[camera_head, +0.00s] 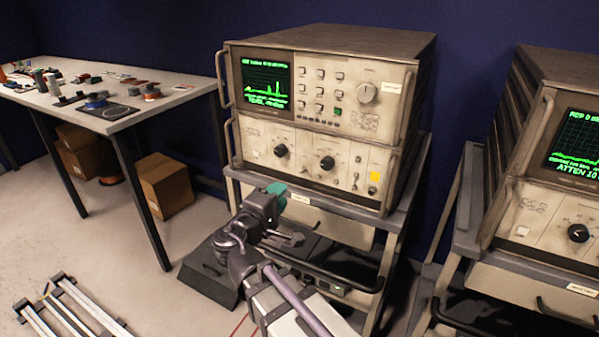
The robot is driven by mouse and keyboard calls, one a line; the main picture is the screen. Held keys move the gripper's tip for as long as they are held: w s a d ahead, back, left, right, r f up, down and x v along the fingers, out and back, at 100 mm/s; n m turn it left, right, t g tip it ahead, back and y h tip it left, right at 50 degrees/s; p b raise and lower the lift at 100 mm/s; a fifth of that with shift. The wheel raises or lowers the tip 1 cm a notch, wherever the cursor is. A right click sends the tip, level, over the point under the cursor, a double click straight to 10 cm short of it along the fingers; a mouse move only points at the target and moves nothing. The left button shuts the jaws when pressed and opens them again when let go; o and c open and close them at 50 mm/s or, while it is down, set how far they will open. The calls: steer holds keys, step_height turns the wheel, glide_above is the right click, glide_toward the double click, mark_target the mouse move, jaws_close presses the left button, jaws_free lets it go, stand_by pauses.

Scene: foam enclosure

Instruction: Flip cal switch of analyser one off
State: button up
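A beige analyser (305,160) with two stacked units stands on a cart in the middle; its green screen (265,82) is lit. Its lower panel has two black knobs (327,163), a small toggle-like control (355,178) and a yellow sticker (374,177). The labels are too small to read, so I cannot tell which control is the cal switch or its position. My gripper (276,192) is low in front of the cart, below the lower panel and apart from it. Its fingers are not clear, and I cannot tell whether it is open.
A second analyser (555,205) stands on its own cart at the right. The middle cart (395,222) has a shelf edge and a black handle near my arm. A table (160,105) with small parts is at the left, with cardboard boxes (167,185) beneath. Metal rails (75,308) lie on the floor.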

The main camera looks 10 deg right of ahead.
mark_target(302, 170)
steer(key=x, duration=1)
steer(key=shift+w+d, duration=0.3)
steer(key=shift+c, duration=0.2)
